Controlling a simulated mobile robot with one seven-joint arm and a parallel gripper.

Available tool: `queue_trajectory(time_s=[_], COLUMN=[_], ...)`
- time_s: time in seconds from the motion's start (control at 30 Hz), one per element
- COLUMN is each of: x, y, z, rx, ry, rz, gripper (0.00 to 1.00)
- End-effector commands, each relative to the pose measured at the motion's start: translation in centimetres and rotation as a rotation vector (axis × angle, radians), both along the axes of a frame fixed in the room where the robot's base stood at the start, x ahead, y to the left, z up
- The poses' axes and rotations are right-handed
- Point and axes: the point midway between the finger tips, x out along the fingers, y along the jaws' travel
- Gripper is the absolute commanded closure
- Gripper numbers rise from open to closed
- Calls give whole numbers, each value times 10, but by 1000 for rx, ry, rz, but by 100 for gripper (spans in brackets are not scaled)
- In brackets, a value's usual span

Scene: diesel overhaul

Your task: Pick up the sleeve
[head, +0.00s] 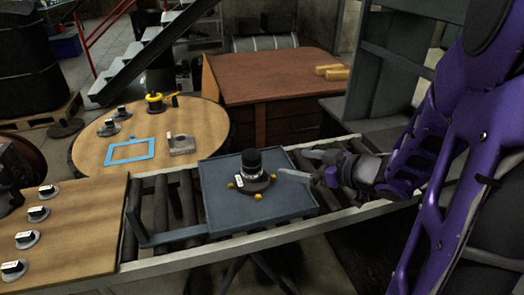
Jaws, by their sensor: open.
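A dark cylinder with a black top, which looks like the sleeve (252,162), stands upright on a round brown base (262,187) on the grey tray (218,215). A small white label shows at its lower left, and small yellow blocks sit around the base. My gripper (291,163) reaches in from the right. Its two pale fingers are spread apart and point left toward the cylinder. They hold nothing, and a gap seems to remain between them and the cylinder. The cylinder's far side is hidden.
The tray rests on a roller conveyor (160,255) with metal rails. A round wooden table (90,150) behind it holds a blue frame (130,152), a grey block (181,144) and a yellow-handled part (155,101). A board (80,240) at left carries several labelled discs. A brown desk (265,80) stands behind.

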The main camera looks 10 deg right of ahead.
Motion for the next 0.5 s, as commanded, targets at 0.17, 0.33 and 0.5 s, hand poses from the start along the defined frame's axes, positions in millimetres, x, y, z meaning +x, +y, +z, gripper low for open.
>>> queue_trajectory(time_s=[0.17,0.33,0.5], x=[-16,0,27], y=[7,25,48], z=[-8,-20,-35], rx=[58,61,61], ry=[41,42,42], rz=[12,17,17], gripper=[2,2,2])
